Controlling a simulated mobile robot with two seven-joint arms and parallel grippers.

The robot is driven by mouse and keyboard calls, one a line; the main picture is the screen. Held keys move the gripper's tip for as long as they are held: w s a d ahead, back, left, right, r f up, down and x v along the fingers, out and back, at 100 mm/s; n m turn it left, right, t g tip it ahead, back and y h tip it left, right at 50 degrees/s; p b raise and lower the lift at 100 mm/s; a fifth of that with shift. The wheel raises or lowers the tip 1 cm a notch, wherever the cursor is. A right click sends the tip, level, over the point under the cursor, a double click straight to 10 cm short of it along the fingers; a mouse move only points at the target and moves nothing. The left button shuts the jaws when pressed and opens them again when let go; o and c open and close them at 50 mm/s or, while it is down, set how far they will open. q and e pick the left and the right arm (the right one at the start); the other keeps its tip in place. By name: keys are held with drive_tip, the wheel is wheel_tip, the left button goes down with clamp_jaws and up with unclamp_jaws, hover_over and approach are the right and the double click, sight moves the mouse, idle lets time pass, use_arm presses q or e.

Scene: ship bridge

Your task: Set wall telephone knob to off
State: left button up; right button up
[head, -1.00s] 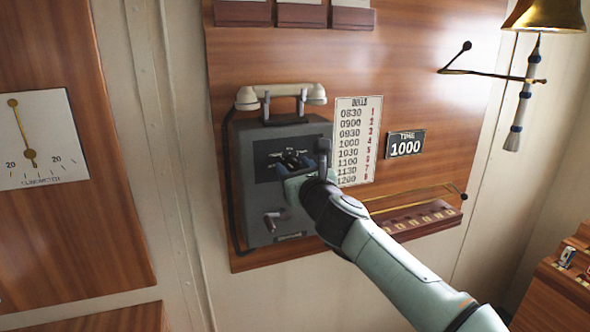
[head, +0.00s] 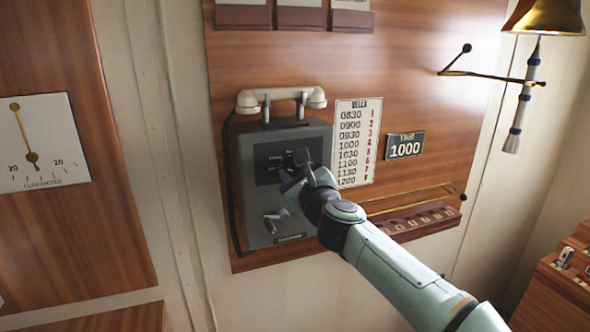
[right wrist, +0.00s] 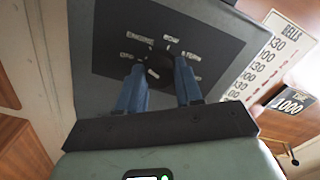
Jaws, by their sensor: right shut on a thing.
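The grey wall telephone (head: 258,215) hangs on the wood panel, with a cream handset (head: 280,97) across its top. Its dark front plate (right wrist: 115,45) carries a ring of white labels, such as "ENGINE", "BOW" and "STERN". The dark knob (right wrist: 158,66) is in the middle of these labels, between the blue fingers of my right gripper (right wrist: 160,72). The right gripper (head: 290,170) is shut on the knob and hides it in the head view. I cannot tell which label the knob points at. My left gripper is not in view.
A crank handle (head: 277,220) sticks out low on the telephone. A bells list (head: 357,142) and a time sign (head: 405,145) are to its right. A brass rail and small rack (head: 417,218) are below them. A brass bell (head: 545,17) hangs at upper right.

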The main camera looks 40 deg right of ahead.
drive_tip(key=shift+n+p, duration=0.45)
drive_tip(key=shift+n, duration=1.65)
drive_tip(key=o, duration=1)
drive_tip(key=shift+o, duration=0.2)
drive_tip(key=shift+s, duration=0.1)
drive_tip(key=v, duration=1.3)
